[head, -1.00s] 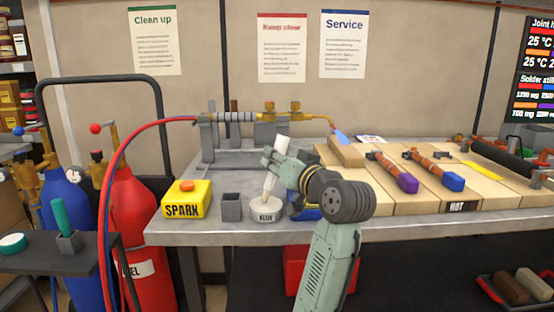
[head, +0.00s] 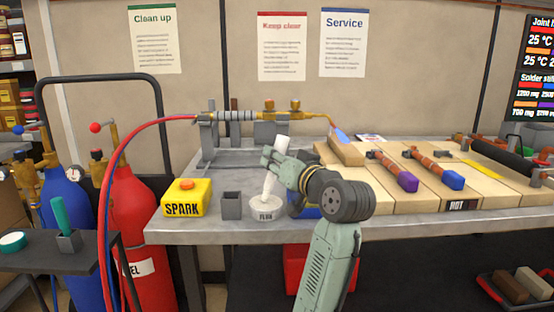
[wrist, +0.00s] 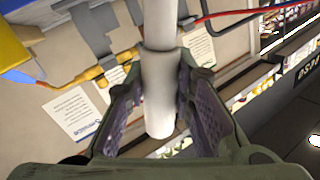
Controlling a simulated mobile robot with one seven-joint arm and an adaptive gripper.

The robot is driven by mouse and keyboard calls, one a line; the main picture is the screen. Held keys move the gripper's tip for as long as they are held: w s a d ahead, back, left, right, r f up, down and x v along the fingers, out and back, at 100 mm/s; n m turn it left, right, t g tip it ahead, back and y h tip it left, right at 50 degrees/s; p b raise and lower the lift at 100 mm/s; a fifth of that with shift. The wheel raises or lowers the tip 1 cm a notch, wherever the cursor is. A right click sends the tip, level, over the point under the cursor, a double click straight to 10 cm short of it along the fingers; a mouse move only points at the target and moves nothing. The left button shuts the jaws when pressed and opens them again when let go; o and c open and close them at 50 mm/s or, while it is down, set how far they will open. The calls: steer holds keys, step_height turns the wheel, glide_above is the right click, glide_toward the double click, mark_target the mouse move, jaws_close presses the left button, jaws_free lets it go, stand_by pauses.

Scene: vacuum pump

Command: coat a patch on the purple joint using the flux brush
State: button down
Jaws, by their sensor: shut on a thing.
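My gripper (head: 272,165) is shut on the white flux brush (head: 269,186) above the front of the bench. The brush is tilted slightly, and its lower end is at the white flux pot (head: 264,209); I cannot tell how deep it sits. In the wrist view the brush handle (wrist: 158,95) is between the two fingers of my gripper (wrist: 160,100). The purple joint (head: 407,182) is at the near end of a copper pipe (head: 383,161) lying on the tan blocks to the right. Its coating cannot be made out.
A blue-ended pipe (head: 452,180) lies right of the purple one. A torch (head: 284,116) rests on a stand behind, its blue tip pointing at a raised block. A yellow SPARK box (head: 187,198) and grey cup (head: 231,206) stand left of the pot. A HOT sign (head: 460,205) marks the front edge.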

mark_target(277, 142)
steer(key=shift+r+p, duration=2.75)
steer(key=shift+r, duration=0.75)
steer(key=shift+f, duration=0.1)
